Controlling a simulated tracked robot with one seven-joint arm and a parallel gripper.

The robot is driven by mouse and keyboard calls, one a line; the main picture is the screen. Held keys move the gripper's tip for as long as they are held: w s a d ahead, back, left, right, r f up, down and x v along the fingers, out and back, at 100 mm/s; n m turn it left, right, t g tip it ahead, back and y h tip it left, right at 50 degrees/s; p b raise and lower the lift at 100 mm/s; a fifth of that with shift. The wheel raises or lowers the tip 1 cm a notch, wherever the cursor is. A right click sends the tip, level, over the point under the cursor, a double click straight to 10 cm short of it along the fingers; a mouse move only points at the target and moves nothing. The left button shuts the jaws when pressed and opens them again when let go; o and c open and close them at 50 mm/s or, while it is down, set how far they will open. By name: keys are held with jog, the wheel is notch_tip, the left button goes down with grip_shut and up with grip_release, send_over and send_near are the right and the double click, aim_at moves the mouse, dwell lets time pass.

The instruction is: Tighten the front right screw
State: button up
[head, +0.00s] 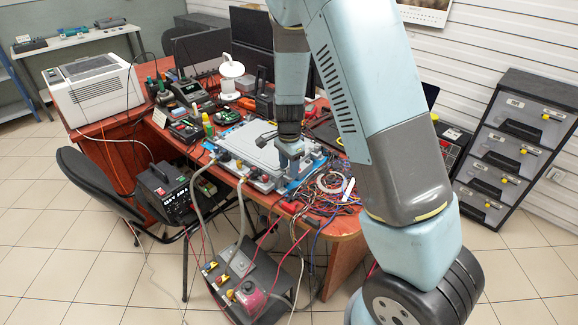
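My gripper (290,150) points down at the front right part of a flat grey plate (246,148) on the red-brown desk. The gripper is small in the view, and I cannot tell whether its fingers are open or shut. The plate sits on a blue-edged base, with hose fittings along its front edge. Grey hoses (241,215) run from there down to a dark unit (250,284) on the floor. The front right screw cannot be made out; my gripper and arm cover that corner.
Tangled wires (318,198) lie on the desk just right of the plate. Monitors and a white lamp (231,72) stand behind it. A black chair (98,183) and a black power box (164,190) are at the left. A drawer cabinet (513,145) stands at the right.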

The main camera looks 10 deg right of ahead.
notch_tip(320, 180, up, 14)
jog(key=shift+f, duration=0.15)
dwell(0.6)
jog(key=s+d+r+n+t+y, duration=0.25)
jog(key=s+d+r+n, duration=0.45)
jog(key=s+r, duration=0.6)
jog(key=s+d+r+n+t+h, duration=0.1)
jog(key=s+d+r+n, duration=0.1)
jog(key=s, duration=0.5)
jog(key=s+d+r+n+t+h, duration=0.1)
jog(key=s+d+r+n+t, duration=0.1)
jog(key=s, duration=0.4)
notch_tip(320, 180, up, 2)
jog(key=shift+s+d+r+n, duration=0.2)
jog(key=shift+s+d+n, duration=0.25)
jog(key=shift+n, duration=0.45)
